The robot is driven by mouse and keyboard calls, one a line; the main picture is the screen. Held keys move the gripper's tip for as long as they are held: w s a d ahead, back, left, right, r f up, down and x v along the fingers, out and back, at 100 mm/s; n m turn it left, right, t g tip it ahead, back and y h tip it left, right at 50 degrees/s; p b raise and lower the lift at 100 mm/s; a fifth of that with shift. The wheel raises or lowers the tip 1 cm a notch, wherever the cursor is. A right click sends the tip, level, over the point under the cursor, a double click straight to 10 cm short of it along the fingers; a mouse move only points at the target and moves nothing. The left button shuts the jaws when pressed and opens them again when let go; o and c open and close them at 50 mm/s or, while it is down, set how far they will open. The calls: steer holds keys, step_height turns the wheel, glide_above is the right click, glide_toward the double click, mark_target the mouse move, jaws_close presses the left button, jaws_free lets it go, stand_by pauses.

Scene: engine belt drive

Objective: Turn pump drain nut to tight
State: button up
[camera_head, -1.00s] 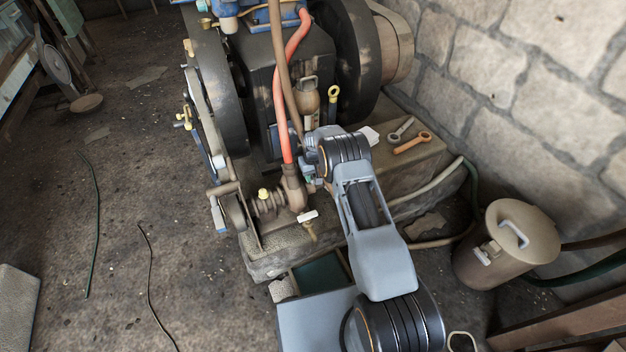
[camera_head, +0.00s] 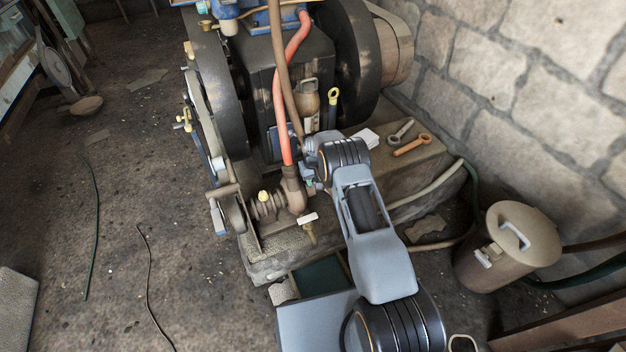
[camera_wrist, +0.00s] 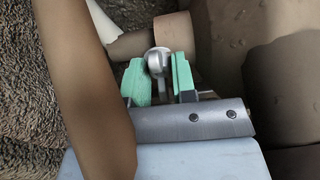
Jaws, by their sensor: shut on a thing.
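In the wrist view my gripper (camera_wrist: 160,78) has its two green fingertips on either side of a small light grey rounded nut (camera_wrist: 157,62), and is shut on it. I take this to be the pump drain nut. It sits at the end of a tan-brown cylindrical fitting (camera_wrist: 175,34). In the head view my gripper (camera_head: 309,183) is low beside the brown pump body (camera_head: 294,194), at the foot of the red hose. The nut is hidden there by my wrist, and its turn angle cannot be read.
A brown hose (camera_wrist: 82,80) crosses close beside my gripper. A white-handled tap (camera_head: 308,218) is just below the pump. The red hose (camera_head: 279,120) rises above it. A lidded bin (camera_head: 508,245) stands right.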

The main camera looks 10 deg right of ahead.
mark_target(313, 181)
steer(key=m+b, duration=0.1)
steer(key=m, duration=0.4)
steer(key=shift+b, duration=0.35)
steer(key=shift+m+b, duration=0.4)
steer(key=shift+m, duration=2.1)
steer(key=o, duration=0.6)
steer(key=shift+o, duration=0.2)
step_height(313, 181, up, 14)
steer(key=p, duration=0.4)
steer(key=shift+p, duration=0.3)
steer(key=shift+f, duration=0.1)
